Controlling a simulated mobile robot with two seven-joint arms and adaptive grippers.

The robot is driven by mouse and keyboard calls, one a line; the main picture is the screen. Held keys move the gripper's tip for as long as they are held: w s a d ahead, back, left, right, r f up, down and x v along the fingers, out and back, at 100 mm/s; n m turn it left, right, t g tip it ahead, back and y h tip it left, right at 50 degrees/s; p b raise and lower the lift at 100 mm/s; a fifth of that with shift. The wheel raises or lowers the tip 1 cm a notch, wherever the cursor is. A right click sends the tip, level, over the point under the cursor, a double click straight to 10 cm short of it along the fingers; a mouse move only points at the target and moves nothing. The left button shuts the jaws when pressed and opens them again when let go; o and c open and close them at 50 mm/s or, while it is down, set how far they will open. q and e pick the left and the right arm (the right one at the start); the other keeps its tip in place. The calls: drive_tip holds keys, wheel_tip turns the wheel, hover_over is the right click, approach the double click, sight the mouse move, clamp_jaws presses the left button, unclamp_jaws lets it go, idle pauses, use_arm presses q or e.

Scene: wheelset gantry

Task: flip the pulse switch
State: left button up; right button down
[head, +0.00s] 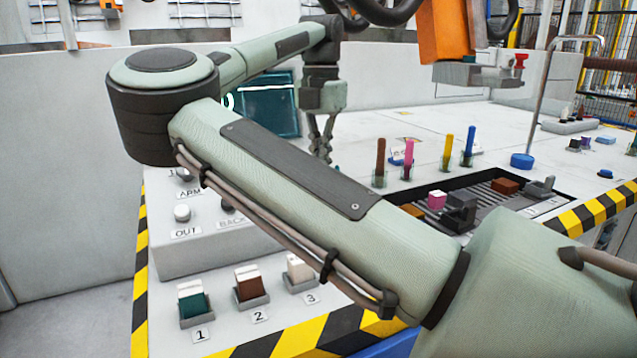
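A grey control box (190,255) stands on the white table at the left. It carries a pale knob (182,213) above the label OUT, another control (182,174) above the label ARM, and a partly hidden one (228,207) by the label BACK. No label reading pulse can be made out; my arm covers much of the box. My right arm comes in from the lower right and bends back at the left. My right gripper (321,140) points down beyond the box, near a dark teal panel; its fingers look close together, but their gap is unclear. My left gripper is not in view.
Numbered holders with a teal block (193,306), a brown block (249,287) and a white block (299,268) stand in front. Coloured rods (409,152) and a slotted tray (478,190) are at the right. An orange tool (446,35) hangs above.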

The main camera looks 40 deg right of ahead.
drive_tip(key=shift+f+b, duration=0.8)
drive_tip(key=shift+f, duration=0.35)
idle(0.4)
drive_tip(key=shift+r+p, duration=2.5)
drive_tip(key=shift+r, duration=1.05)
drive_tip(key=shift+f, duration=0.1)
